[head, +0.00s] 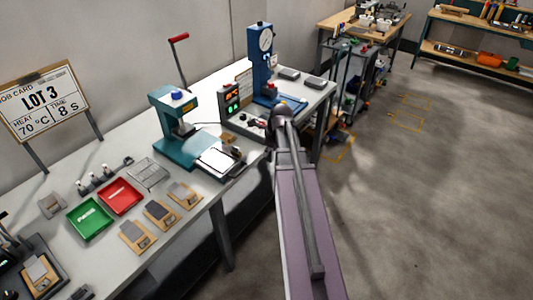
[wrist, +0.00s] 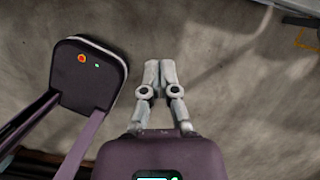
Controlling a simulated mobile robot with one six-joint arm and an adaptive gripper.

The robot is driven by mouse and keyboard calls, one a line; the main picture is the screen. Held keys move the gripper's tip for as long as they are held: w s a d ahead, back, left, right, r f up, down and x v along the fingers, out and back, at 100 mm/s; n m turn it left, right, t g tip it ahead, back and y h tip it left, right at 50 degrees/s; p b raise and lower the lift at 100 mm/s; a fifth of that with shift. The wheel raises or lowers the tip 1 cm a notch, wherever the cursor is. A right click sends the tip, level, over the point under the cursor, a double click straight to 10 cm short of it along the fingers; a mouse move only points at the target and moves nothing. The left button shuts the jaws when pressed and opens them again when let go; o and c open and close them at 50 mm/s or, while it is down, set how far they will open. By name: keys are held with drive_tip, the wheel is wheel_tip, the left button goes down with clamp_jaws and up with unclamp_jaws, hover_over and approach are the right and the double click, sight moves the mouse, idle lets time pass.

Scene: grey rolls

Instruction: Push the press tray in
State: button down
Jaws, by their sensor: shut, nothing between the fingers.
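The teal press (head: 178,122) stands on the white bench, with a raised lever that has a red grip. Its press tray (head: 218,160), a pale flat plate, sticks out at the front right of the press. My gripper (wrist: 160,66) shows in the wrist view with its two grey fingers together and nothing between them. Bare floor lies beneath it, and neither press nor tray is in that view. In the head view my arm reaches up to the right of the press, and I cannot make out the fingers there.
A green tray (head: 91,220), a red tray (head: 119,196) and several wooden boards lie left of the press. A control box (head: 229,99) and a blue gauge stand (head: 262,62) are behind it. A job card (head: 43,102) stands at the left. Floor at right is open.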

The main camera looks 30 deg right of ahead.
drive_tip(key=w+a+f+b, duration=0.3)
drive_tip(key=w+f+b, duration=0.2)
drive_tip(key=f+b, duration=0.3)
drive_tip(key=shift+w+a+f, duration=0.15)
drive_tip(key=shift+w+f, duration=0.05)
drive_tip(key=shift+f, duration=0.3)
idle(0.4)
drive_tip(key=shift+w, duration=0.15)
